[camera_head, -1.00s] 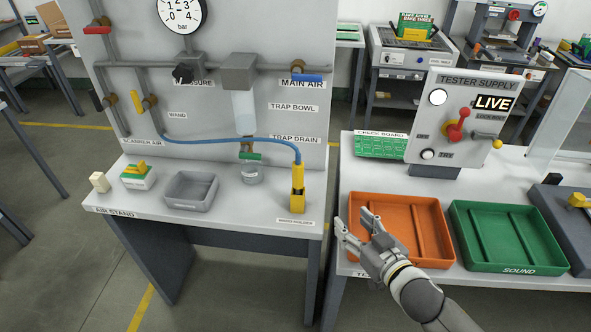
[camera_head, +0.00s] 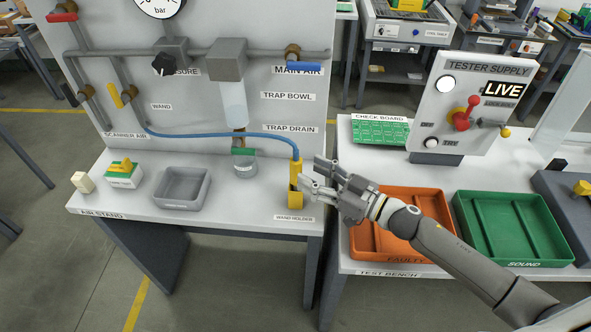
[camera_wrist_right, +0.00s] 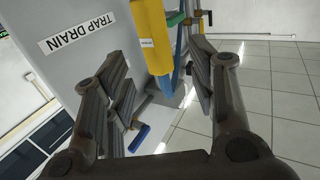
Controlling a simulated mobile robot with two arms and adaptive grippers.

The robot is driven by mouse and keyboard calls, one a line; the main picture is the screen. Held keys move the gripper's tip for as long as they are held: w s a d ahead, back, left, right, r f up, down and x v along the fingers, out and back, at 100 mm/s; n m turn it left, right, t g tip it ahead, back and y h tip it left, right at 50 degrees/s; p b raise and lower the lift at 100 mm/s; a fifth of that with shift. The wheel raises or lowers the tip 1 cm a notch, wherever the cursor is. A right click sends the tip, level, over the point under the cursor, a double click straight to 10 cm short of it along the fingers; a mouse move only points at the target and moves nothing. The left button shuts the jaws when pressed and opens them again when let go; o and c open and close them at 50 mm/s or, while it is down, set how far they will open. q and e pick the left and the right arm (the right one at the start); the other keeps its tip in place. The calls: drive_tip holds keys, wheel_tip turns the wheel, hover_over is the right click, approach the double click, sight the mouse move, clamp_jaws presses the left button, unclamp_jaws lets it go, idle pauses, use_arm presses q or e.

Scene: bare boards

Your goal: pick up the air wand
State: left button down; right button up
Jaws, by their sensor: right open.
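The yellow air wand (camera_head: 296,168) stands upright in the wand holder (camera_head: 295,198) at the right front of the air stand, with a blue hose (camera_head: 215,136) joined at its top. My right gripper (camera_head: 311,174) is open and empty just right of the wand, its fingers pointing left toward it. In the right wrist view the yellow wand and holder (camera_wrist_right: 153,38) appear between the two open fingers (camera_wrist_right: 160,85), toward the top. I cannot tell where wand and holder part there. I see no contact. My left gripper is not in view.
The test bench at right holds an orange tray (camera_head: 372,240) under my arm and a green tray (camera_head: 515,250).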

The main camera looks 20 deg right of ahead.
sight(296, 167)
drive_tip(key=shift+w+a, duration=0.15)
drive_tip(key=shift+w, duration=0.05)
drive_tip(key=x, duration=0.1)
drive_tip(key=p+x, duration=0.1)
drive_tip(key=x, duration=0.3)
drive_tip(key=shift+f+p, duration=0.3)
drive_tip(key=shift+p, duration=0.05)
drive_tip(key=shift+w, duration=0.15)
drive_tip(key=shift+c, duration=0.8)
drive_tip(key=c, duration=0.9)
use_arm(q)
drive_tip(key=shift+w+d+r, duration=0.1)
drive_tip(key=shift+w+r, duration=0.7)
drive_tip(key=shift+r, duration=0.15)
use_arm(e)
drive_tip(key=shift+c, duration=0.4)
